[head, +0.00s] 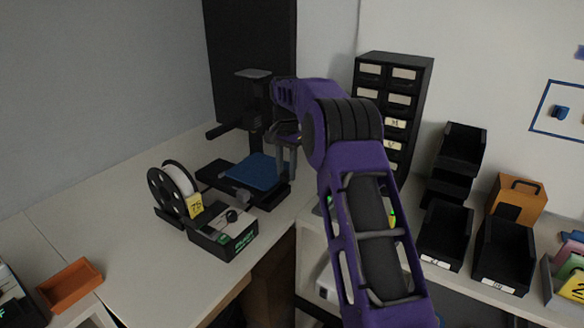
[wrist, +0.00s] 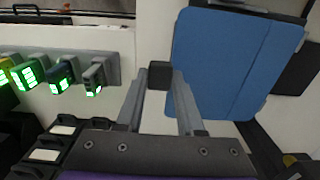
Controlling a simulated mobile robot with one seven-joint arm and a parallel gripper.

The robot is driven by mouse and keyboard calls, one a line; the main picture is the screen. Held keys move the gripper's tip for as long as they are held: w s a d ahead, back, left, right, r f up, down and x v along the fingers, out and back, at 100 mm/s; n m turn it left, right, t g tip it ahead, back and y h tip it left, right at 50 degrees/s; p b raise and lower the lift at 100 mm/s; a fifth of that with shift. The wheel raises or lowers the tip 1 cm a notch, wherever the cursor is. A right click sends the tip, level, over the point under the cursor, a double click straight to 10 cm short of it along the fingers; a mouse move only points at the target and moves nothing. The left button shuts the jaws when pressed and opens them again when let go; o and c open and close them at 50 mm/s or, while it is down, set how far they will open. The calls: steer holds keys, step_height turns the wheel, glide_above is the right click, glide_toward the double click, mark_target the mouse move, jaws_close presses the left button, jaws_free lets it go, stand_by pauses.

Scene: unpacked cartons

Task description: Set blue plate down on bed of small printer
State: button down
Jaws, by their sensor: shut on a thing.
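The small printer (head: 252,76) is dark, with an upright column and a low base, and stands at the back of the bench. The flat blue plate (head: 255,171) is over its bed area. It also shows large in the wrist view (wrist: 232,65). My gripper (head: 287,140) reaches in from the right at the plate's edge. The plate covers most of the bed, and I cannot tell whether the two touch.
A filament spool (head: 178,182) and a black box (head: 223,230) stand in front of the printer. An orange tray (head: 70,285) lies front left. A dark drawer cabinet (head: 405,75) and black bins (head: 447,232) are right. Green-lit packs (wrist: 62,75) line a rail in the wrist view.

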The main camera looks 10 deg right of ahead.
steer(key=shift+w, duration=0.1)
steer(key=shift+w+a+p, duration=0.45)
steer(key=shift+a+p, duration=0.1)
steer(key=shift+a, duration=0.05)
steer(key=shift+f, duration=0.2)
stand_by(0.3)
steer(key=shift+f+b, duration=0.5)
steer(key=shift+f, duration=0.5)
steer(key=shift+c, duration=2.2)
jaws_free()
steer(key=shift+r, duration=0.1)
steer(key=shift+r+p, duration=0.55)
steer(key=shift+r, duration=0.95)
